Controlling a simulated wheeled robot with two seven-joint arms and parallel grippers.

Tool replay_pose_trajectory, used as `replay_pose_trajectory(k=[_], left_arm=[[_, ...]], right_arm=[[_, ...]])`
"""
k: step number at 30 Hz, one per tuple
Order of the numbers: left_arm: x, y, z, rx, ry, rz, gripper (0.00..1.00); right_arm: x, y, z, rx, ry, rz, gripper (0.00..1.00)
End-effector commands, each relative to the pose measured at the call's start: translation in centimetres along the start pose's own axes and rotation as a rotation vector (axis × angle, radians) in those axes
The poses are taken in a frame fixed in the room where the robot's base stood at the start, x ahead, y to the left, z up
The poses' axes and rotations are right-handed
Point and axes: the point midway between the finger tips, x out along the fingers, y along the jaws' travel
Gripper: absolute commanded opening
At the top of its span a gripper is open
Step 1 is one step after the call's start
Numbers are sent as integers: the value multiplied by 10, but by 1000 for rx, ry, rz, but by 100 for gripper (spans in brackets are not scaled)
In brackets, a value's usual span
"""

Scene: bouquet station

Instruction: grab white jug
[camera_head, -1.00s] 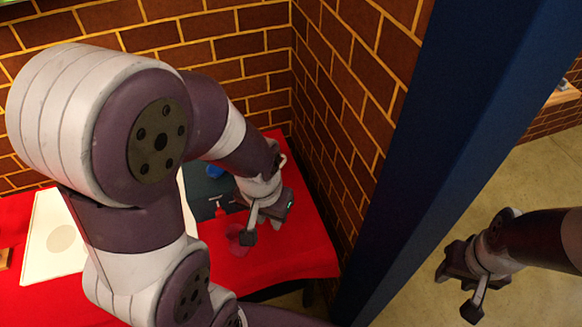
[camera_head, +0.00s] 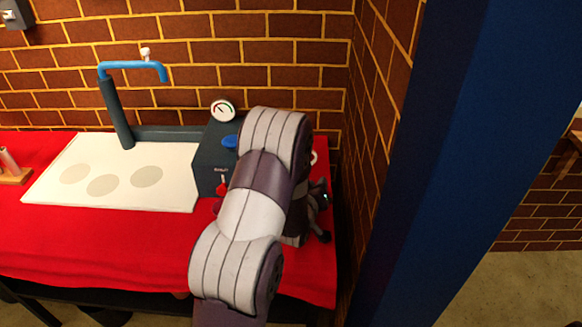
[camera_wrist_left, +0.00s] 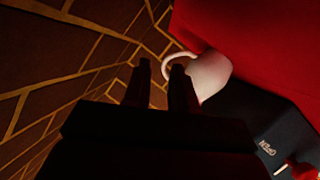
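The white jug (camera_wrist_left: 213,73) is in the upper middle of the left wrist view, with its loop handle (camera_wrist_left: 174,59) toward the fingers. In the head view only a small white piece of it (camera_head: 313,157) shows behind my left arm. My left gripper (camera_head: 322,212) is low at the right end of the red table, mostly behind its own arm. In the left wrist view its two dark fingers (camera_wrist_left: 160,75) are apart with nothing seen between them. One fingertip overlaps the handle in the picture; I cannot tell whether they touch. My right gripper is out of view.
A dark machine box (camera_head: 208,160) with a gauge (camera_head: 222,110) stands left of my arm. A white board (camera_head: 110,195) and blue pipe (camera_head: 133,66) are further left. A brick wall (camera_head: 372,150) and blue post (camera_head: 440,160) close off the right side.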

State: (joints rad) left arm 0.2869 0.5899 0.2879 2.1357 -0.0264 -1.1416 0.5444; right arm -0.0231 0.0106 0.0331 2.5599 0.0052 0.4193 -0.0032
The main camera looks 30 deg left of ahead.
Motion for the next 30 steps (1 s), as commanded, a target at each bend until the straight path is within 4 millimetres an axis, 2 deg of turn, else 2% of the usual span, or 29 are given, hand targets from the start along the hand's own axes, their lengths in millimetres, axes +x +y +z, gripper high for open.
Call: replay_pose_trajectory(k=[1,3,6,8,15,20,27,30], left_arm=[[6,-12,-4,-49,76,21,26],[9,-23,-12,-109,178,62,26],[10,-31,-21,-155,263,103,26],[17,-31,-25,-166,284,115,26],[67,-26,-40,-167,289,118,26],[85,-24,-45,-166,288,118,26],[125,-19,-54,-165,288,117,26],[129,-19,-55,-165,287,117,26]], right_arm=[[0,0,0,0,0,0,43],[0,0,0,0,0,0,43],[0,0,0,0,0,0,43],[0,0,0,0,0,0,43],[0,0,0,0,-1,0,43],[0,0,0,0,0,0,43],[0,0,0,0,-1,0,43],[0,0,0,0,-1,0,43]])
